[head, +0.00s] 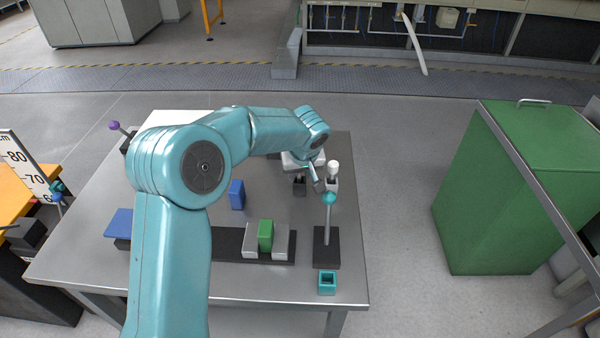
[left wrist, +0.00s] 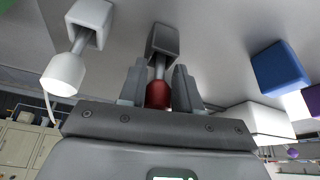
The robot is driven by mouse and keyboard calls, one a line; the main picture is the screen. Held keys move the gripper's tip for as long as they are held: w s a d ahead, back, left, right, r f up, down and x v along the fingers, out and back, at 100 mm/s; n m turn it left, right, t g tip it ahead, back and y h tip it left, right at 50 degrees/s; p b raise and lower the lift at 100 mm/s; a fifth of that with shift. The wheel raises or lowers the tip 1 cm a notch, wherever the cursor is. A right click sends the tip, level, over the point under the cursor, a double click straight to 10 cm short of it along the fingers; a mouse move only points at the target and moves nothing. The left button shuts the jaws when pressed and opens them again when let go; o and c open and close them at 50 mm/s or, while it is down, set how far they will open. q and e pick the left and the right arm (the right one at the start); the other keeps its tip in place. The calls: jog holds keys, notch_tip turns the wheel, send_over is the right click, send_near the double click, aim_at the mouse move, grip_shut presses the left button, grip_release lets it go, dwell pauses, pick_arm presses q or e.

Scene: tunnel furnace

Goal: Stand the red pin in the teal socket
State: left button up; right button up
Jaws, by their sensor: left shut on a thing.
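My left gripper (head: 317,180) is over the table's right side in the head view. In the left wrist view its two fingers (left wrist: 158,80) are shut on the red pin (left wrist: 158,95) at its red head. The pin's grey shaft points toward a dark grey socket block (left wrist: 163,38); I cannot tell whether its end is still inside. In the head view the red pin is hidden by my gripper and arm. The teal socket (head: 327,283), a small square block with an empty opening, sits near the table's front right edge. My right gripper is not in view.
A white-headed pin (head: 333,168) stands in a light grey block close beside my gripper. A teal-balled lever (head: 329,199) rises from a dark plate between gripper and teal socket.

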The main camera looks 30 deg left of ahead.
pick_arm(q)
jog(key=shift+r, duration=0.1)
jog(key=shift+f+b, duration=0.25)
jog(key=shift+b, duration=0.05)
jog(key=o, duration=1)
jog(key=shift+r, duration=0.1)
jog(key=shift+r+p, duration=0.4)
jog(key=shift+r, duration=0.05)
jog(key=v, duration=1.1)
jog(key=shift+s+d+r+p, duration=0.1)
jog(key=shift+d+r+p, duration=0.1)
jog(key=shift+p, duration=0.15)
jog(key=shift+f, duration=0.1)
